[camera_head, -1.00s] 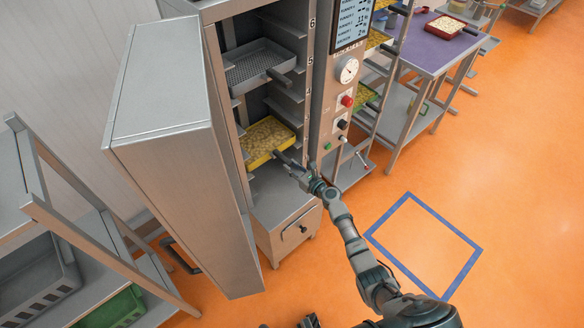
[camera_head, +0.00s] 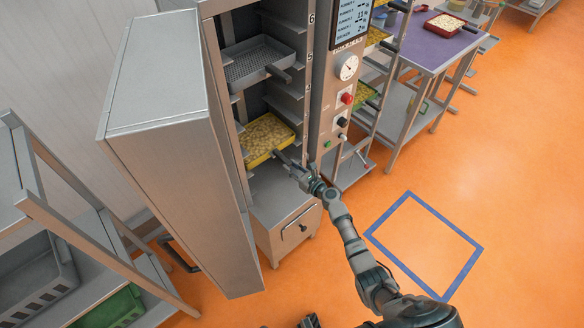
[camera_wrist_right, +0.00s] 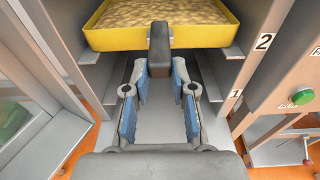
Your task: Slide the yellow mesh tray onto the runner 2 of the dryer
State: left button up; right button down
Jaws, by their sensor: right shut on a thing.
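The yellow mesh tray (camera_head: 268,137), filled with pale pieces, is inside the open dryer (camera_head: 168,75), below a grey tray. In the right wrist view the yellow tray (camera_wrist_right: 160,28) sits level between the side walls, just above the ledges beside the label 2 (camera_wrist_right: 263,42). Whether its whole underside rests on them cannot be told. Its dark handle (camera_wrist_right: 159,48) points out toward me. My right gripper (camera_head: 299,172) is shut on this handle; in the wrist view its fingers (camera_wrist_right: 160,78) lie on either side of the handle's end. My left gripper is not clearly in view.
A grey mesh tray (camera_head: 258,62) with a dark handle sits higher in the dryer. The dryer's open door stands to the left, the control panel (camera_head: 343,95) to the right. A metal rack (camera_head: 75,210) stands at the left. The orange floor at right is clear.

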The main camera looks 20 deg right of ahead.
jog(key=shift+s+a+f, duration=0.1)
jog(key=shift+s+f, duration=0.1)
jog(key=shift+f, duration=0.3)
jog(key=c, duration=1.2)
grip_release()
jog(key=o, duration=0.3)
jog(key=shift+w+f, duration=0.1)
jog(key=shift+w, duration=0.2)
jog(key=v, duration=1.2)
jog(key=shift+w, duration=0.1)
jog(key=shift+f+v, duration=0.15)
jog(key=shift+v, duration=1.35)
jog(key=shift+f+v, duration=0.15)
jog(key=shift+v, duration=1.35)
jog(key=shift+f+v, duration=0.2)
jog(key=shift+v, duration=1.3)
jog(key=shift+r, duration=0.15)
